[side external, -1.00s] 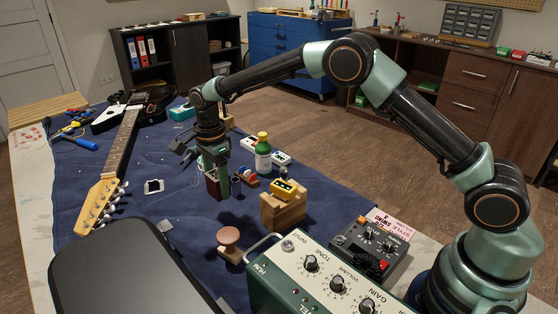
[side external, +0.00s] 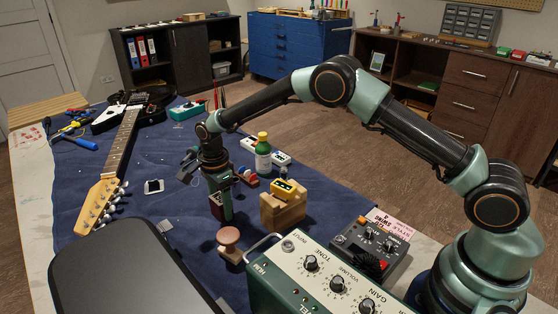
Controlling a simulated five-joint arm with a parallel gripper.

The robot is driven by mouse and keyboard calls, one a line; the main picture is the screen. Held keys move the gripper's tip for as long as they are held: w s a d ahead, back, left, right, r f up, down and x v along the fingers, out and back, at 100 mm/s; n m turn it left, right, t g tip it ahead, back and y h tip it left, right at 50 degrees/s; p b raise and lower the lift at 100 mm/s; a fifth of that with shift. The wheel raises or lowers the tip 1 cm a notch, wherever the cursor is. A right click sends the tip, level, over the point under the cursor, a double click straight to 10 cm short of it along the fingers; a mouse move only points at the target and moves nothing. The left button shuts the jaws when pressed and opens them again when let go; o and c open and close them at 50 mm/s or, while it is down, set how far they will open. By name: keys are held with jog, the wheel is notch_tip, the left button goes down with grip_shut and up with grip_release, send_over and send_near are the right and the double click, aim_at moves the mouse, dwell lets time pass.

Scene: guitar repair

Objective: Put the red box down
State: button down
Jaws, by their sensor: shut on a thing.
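My gripper (side external: 221,192) is shut on the red box (side external: 215,206), a small dark red block low between its fingers. The fingers hide part of the box. The box is upright, just above or touching the blue cloth (side external: 168,222); I cannot tell which. It is behind the pink round-topped wooden stand and left of the wooden block.
The pink-topped stand (side external: 228,237) is just in front. The wooden block (side external: 284,208) with a yellow item, and a green bottle (side external: 263,154), stand to the right. The guitar (side external: 120,150) lies to the left.

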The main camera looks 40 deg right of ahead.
aim_at(220, 197)
jog(key=shift+c, duration=0.8)
grip_release()
notch_tip(220, 197, up, 12)
jog(key=shift+r, duration=0.1)
jog(key=s+d+r+n+t, duration=0.1)
jog(key=s+d+r+n, duration=0.35)
jog(key=r, duration=0.25)
jog(key=s+d+r+n+t, duration=0.2)
jog(key=s+d+r+n, duration=0.2)
jog(key=s+r, duration=0.15)
jog(key=s+d+n+t, duration=0.2)
jog(key=s+d+n, duration=0.3)
jog(key=s+n, duration=0.4)
jog(key=shift+s+d+f+t, duration=0.15)
jog(key=shift+s+f+t, duration=0.2)
jog(key=shift+s, duration=2.15)
